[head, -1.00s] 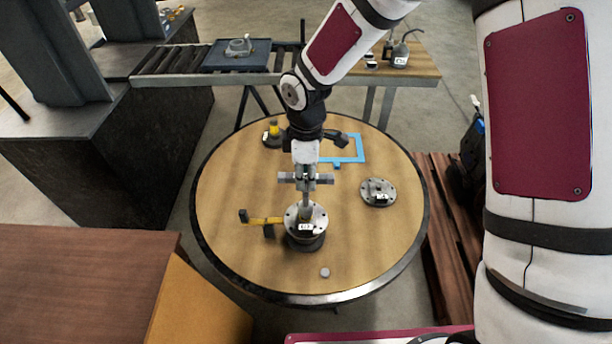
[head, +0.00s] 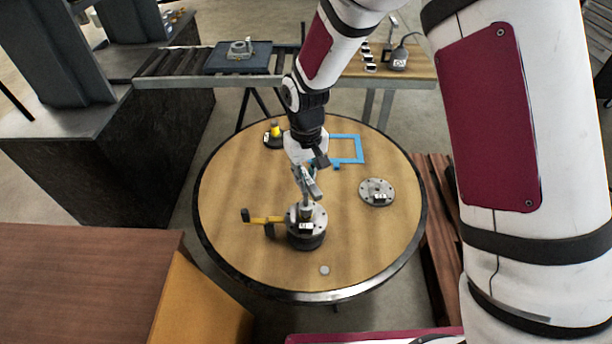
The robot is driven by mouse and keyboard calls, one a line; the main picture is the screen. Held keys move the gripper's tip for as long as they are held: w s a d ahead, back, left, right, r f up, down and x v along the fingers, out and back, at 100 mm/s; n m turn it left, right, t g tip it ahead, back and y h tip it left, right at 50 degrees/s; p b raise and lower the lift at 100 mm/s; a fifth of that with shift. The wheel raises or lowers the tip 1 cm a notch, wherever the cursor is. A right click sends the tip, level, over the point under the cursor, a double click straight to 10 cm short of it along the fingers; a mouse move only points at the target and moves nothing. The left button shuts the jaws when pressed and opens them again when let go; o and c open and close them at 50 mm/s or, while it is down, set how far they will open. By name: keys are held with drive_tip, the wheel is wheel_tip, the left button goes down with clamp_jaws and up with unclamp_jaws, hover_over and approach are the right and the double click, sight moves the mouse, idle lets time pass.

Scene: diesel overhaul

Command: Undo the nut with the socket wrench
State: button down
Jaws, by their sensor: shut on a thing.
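The grey socket wrench (head: 306,202) stands roughly upright over the round flanged metal part (head: 318,221) on the round table. Its lower end meets the middle of the flange top, and the nut there is hidden beneath it. My gripper (head: 307,181) is above the flange, shut on the upper part of the wrench. My wrist comes down from above and behind, and it hides part of the hold.
A second metal flange (head: 377,192) lies to the right, and a small grey disc (head: 324,270) in front. A blue frame (head: 357,149) and a yellow-topped item (head: 275,130) are at the back of the table (head: 235,185).

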drive_tip(key=m+p, duration=0.1)
drive_tip(key=m, duration=0.3)
drive_tip(key=shift+s+r, duration=0.1)
drive_tip(key=m+p, duration=0.1)
drive_tip(key=m, duration=0.3)
drive_tip(key=shift+m, duration=0.4)
drive_tip(key=m+p, duration=0.1)
drive_tip(key=m, duration=0.3)
drive_tip(key=m+p, duration=0.1)
drive_tip(key=m, duration=0.3)
drive_tip(key=shift+m, duration=0.3)
drive_tip(key=shift+f, duration=0.2)
